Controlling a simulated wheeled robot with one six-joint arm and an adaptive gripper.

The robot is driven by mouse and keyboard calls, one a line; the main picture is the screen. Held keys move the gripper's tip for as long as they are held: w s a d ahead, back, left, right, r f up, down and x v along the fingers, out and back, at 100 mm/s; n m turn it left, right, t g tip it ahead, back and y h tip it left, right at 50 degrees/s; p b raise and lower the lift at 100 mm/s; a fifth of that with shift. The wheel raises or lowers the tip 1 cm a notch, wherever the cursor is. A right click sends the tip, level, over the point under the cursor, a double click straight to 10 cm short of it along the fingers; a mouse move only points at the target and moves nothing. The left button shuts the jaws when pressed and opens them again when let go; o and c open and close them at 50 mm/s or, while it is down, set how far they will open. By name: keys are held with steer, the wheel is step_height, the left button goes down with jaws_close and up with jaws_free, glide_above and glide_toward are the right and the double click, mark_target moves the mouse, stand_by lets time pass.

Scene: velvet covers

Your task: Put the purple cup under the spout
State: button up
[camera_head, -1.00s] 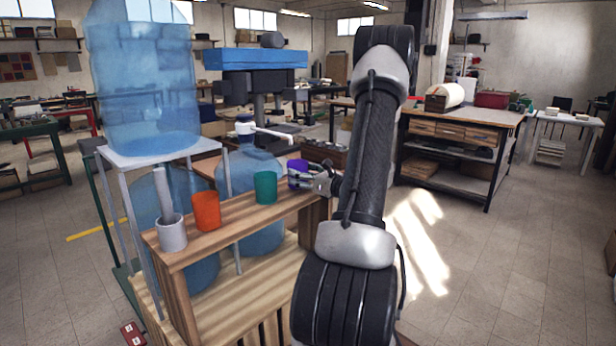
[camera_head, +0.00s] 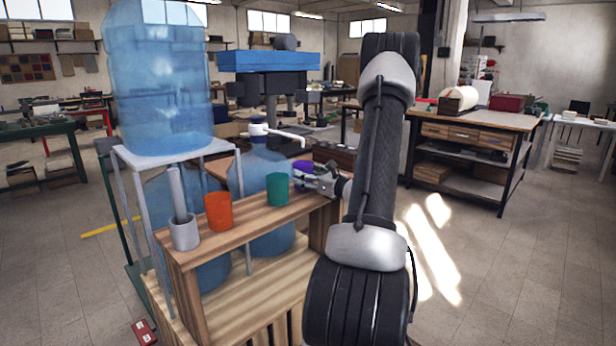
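The purple cup (camera_head: 302,167) is at the far right end of the wooden shelf, partly behind my gripper (camera_head: 305,180). My gripper reaches in from the right and its fingers overlap the cup's lower part. The cup's base is hidden, so I cannot tell whether it rests on the wood. The finger gap is too small to read. The white spout (camera_head: 289,134) comes off the pump on top of a blue water jug (camera_head: 260,165) behind the shelf. The spout points right, and its tip is above the cup in the picture.
A green cup (camera_head: 278,188), an orange cup (camera_head: 219,211) and a grey holder (camera_head: 184,233) stand along the wooden shelf (camera_head: 243,219), left of my gripper. A large blue bottle (camera_head: 160,90) sits on a stand at left. Open floor (camera_head: 500,260) lies to the right.

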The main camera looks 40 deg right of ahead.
steer(key=shift+f, duration=0.45)
steer(key=o, duration=1.1)
